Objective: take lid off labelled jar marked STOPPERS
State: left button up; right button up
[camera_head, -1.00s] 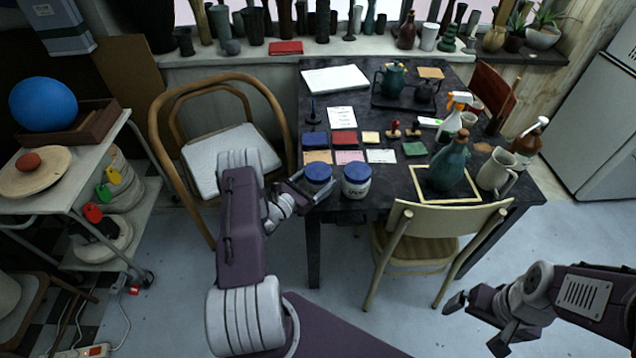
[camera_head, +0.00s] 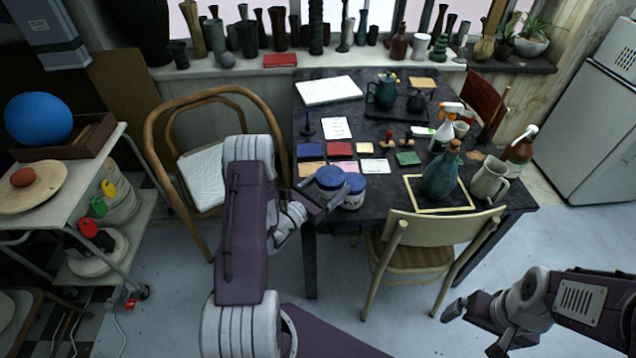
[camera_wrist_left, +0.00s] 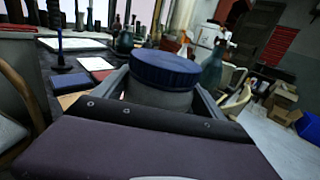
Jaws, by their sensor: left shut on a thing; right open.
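Two pale jars with blue lids are at the table's left front corner. My left gripper (camera_head: 326,195) is shut on the left jar (camera_wrist_left: 158,97), with a finger on each side of its body below the lid. Its blue lid (camera_head: 329,177) is on the jar, and the lid also shows in the left wrist view (camera_wrist_left: 165,67). The second jar (camera_head: 352,199), with its own blue lid (camera_head: 356,182), stands close behind on the right, partly covered by the held jar. I cannot read either label. My right gripper (camera_head: 472,328) is open and empty at the lower right, away from the table.
The dark table (camera_head: 400,208) holds several coloured cards, a teal bottle (camera_head: 442,174) in a yellow frame, a white pitcher (camera_head: 489,180) and spray bottles. A pale chair (camera_head: 428,232) stands at its front, a wooden-framed chair (camera_head: 203,172) at its left.

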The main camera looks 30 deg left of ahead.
aim_at(320, 196)
pick_arm(q)
jog(key=d+r, duration=0.1)
jog(key=s+d+r, duration=0.1)
jog(key=d, duration=0.1)
jog(key=d+r, duration=0.1)
jog(key=shift+s+d, duration=0.15)
jog(key=shift+d, duration=0.15)
jog(key=o, duration=1.4)
jog(key=c, duration=1.5)
jog(key=shift+o, duration=0.2)
jog(key=shift+a, duration=0.1)
jog(key=a, duration=0.1)
jog(key=s+a+f+n+y, duration=0.1)
jog(key=a, duration=0.1)
jog(key=s+a+f+y+p, duration=0.1)
jog(key=shift+a+f, duration=0.1)
jog(key=shift+a, duration=0.2)
jog(key=shift+n, duration=0.3)
jog(key=s+f, duration=0.1)
jog(key=s+a+f+p, duration=0.1)
jog(key=s, duration=0.1)
jog(key=shift+a+f, duration=0.1)
jog(key=shift+f, duration=0.2)
jog(key=s+d+m+g+h, duration=0.1)
jog(key=s+d+m+h, duration=0.3)
jog(key=d, duration=0.5)
jog(key=s+r+h, duration=0.1)
jog(key=s+h, duration=0.1)
jog(key=s, duration=0.1)
jog(key=shift+m+g, duration=0.3)
